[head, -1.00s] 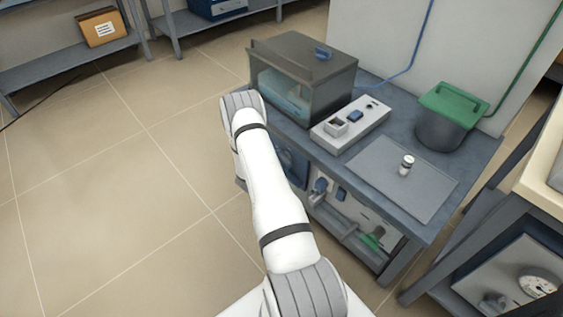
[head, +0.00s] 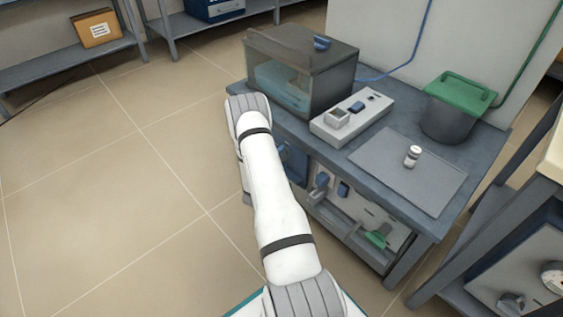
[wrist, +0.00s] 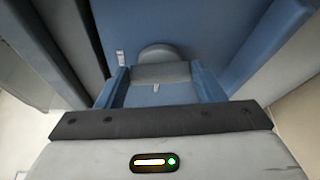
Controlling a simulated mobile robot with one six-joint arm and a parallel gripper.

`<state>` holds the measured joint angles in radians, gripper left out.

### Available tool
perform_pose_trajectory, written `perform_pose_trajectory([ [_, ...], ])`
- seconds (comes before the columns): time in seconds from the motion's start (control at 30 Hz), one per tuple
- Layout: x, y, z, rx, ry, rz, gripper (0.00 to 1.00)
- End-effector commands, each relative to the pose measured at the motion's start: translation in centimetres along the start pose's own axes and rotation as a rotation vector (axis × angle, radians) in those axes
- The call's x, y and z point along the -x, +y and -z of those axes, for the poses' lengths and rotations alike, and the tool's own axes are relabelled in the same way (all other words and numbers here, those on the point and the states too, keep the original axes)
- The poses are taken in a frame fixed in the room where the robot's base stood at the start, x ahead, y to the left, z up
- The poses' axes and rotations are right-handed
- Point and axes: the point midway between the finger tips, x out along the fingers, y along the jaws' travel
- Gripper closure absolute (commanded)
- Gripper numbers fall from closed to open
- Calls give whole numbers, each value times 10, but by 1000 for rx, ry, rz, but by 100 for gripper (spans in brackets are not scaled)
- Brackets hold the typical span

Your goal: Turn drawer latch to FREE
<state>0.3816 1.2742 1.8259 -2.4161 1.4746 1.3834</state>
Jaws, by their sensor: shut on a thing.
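The drawer latch (wrist: 160,72) shows in the wrist view as a grey bar in front of a rounded grey base, on a blue drawer front (wrist: 190,35). My gripper (wrist: 161,84) has its two blue fingers on either side of the bar and is shut on it. A small pale mark (wrist: 120,57) sits on the panel left of the latch, too small to read. In the head view, part of the blue front (head: 294,160) shows under the bench, beside my arm. My gripper and the latch are hidden there.
The bench (head: 400,215) carries a glass-sided box (head: 305,85), a grey control block (head: 350,120), a green-lidded pot (head: 455,110) and a small vial (head: 412,157) on a grey mat (head: 430,190). Open floor (head: 110,190) lies left. Another bench stands at right.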

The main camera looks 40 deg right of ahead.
Motion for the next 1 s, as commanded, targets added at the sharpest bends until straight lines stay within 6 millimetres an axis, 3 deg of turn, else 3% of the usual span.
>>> perform_pose_trajectory([
  [0.4,0,-4,0,-156,-2,-64,61],
  [0.93,1,-4,-1,-174,-3,-70,61],
  [0.97,1,-4,-1,-174,-3,-70,36],
  [1.0,1,-4,-1,-174,-3,-70,33],
])
